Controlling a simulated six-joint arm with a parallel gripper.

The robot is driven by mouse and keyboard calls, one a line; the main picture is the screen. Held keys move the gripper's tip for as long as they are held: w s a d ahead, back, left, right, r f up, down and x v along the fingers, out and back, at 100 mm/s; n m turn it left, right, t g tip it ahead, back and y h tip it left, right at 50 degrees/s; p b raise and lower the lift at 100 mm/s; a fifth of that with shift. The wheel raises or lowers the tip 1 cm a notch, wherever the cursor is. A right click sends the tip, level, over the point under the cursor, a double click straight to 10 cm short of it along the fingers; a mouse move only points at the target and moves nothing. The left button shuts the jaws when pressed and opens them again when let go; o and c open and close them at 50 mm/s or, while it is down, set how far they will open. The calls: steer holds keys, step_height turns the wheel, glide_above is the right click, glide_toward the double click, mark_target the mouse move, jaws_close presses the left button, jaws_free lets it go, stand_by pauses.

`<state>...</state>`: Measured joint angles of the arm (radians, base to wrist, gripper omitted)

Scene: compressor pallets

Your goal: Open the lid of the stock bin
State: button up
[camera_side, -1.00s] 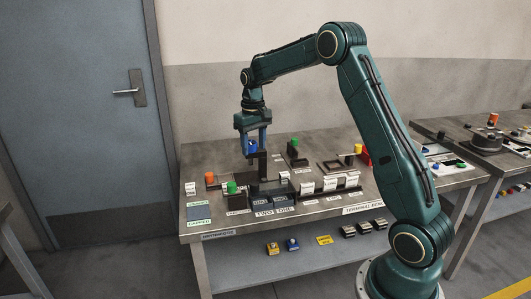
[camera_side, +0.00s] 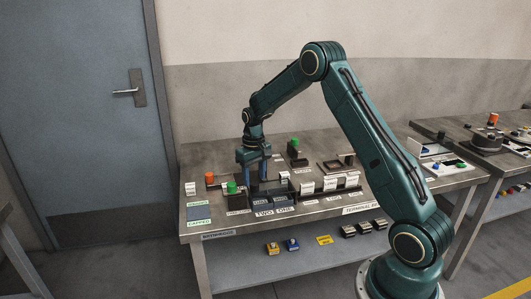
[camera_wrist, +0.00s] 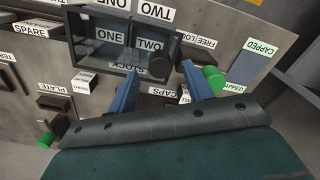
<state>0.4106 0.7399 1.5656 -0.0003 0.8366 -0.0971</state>
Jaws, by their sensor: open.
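The stock bin (camera_wrist: 82,52) is a dark tray with a STOCK label at its edge in the wrist view. Cards reading ONE and TWO show inside its dark frame, seemingly through a clear lid (camera_wrist: 105,58). A dark rounded knob (camera_wrist: 160,70) stands at the bin's corner. My gripper (camera_wrist: 158,68) is open, its two blue fingers on either side of the knob, with no clear contact. In the side view my gripper (camera_side: 253,178) is low behind the bin's front (camera_side: 275,202); its fingertips are partly hidden there.
A green-topped piece (camera_wrist: 213,80) is close beside my right finger in the wrist view. An orange-topped piece (camera_side: 210,178) stands to the left. White blocks (camera_side: 331,183) stand in a rack to the right. The bench's front left corner holds a CAPPED pad (camera_side: 199,212).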

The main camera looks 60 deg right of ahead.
steer(key=shift+f, duration=1.3)
jaws_close()
